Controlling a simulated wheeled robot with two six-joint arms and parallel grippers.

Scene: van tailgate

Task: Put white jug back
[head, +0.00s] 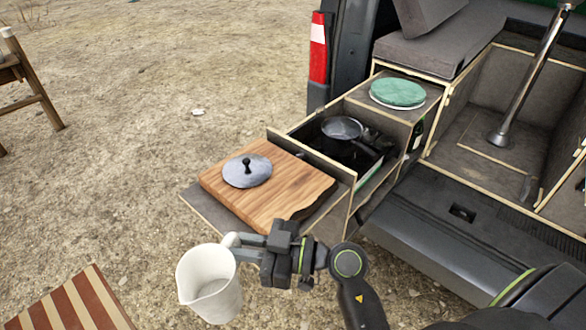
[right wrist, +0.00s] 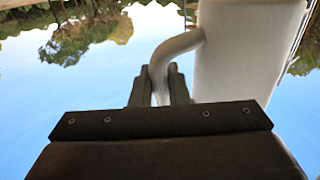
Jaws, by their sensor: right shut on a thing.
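The white jug (head: 212,285) hangs in the air at the lower middle of the head view, in front of the pull-out kitchen box. It looks roughly upright with its open top showing. My right gripper (head: 240,250) is shut on the jug's handle. In the right wrist view the two fingers (right wrist: 160,88) close around the curved handle, and the jug's side (right wrist: 235,55) fills the upper right. My left gripper is not in view.
A wooden cutting board (head: 285,200) with a grey lid (head: 247,172) lies on the drawer's left end. A pan (head: 343,128) sits on the stove behind a divider. Green plates (head: 398,92) are stacked farther back. A striped seat (head: 75,305) stands at lower left; open gravel lies left.

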